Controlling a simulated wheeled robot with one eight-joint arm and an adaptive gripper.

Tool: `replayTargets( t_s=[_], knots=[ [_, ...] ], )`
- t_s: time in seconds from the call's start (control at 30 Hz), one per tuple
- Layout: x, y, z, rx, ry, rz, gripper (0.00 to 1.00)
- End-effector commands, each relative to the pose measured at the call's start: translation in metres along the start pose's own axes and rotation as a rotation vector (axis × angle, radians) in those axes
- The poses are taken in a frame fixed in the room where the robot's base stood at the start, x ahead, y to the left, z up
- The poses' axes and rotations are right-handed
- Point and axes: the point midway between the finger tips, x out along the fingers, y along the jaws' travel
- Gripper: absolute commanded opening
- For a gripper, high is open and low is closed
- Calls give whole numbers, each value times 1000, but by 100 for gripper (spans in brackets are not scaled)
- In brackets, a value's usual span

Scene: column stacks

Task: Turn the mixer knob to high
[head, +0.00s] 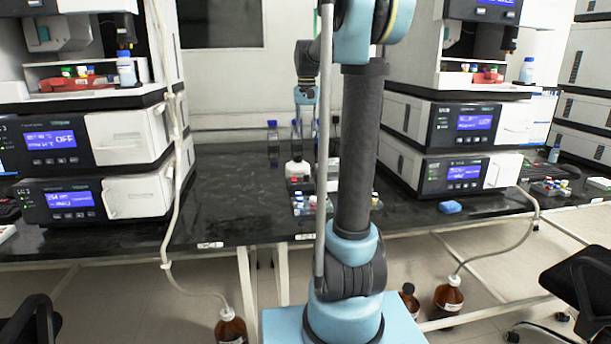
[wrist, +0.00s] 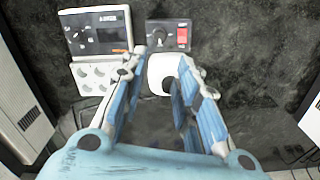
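The mixer is a small device with a white round top (wrist: 160,72) and a dark front panel (wrist: 181,37) in the wrist view. A dark knob (wrist: 158,37) sits on the panel beside a red switch; its setting is too small to read. The mixer (head: 294,169) also shows small on the bench in the head view. My gripper (wrist: 163,58) is open and empty, its fingers spread over the mixer. In the head view my gripper (head: 305,128) hangs above the mixer.
A grey device with a display (wrist: 104,36) and round white wells stands close left of the mixer in the wrist view. Colored vials (head: 308,205) stand in front of the mixer. A blue-capped bottle (head: 272,132) stands behind. Instrument stacks flank the bench; its left-middle (head: 232,205) is clear.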

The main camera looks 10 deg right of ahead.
Motion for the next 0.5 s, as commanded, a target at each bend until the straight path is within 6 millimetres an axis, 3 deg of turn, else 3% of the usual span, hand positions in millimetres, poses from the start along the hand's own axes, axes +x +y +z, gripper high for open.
replayTargets(
  t_s=[0.17, 0.5],
  knots=[
    [10, 0, -3, 3, -1, 0, 29],
    [62, 1, -2, 3, -1, 0, 29]
  ],
)
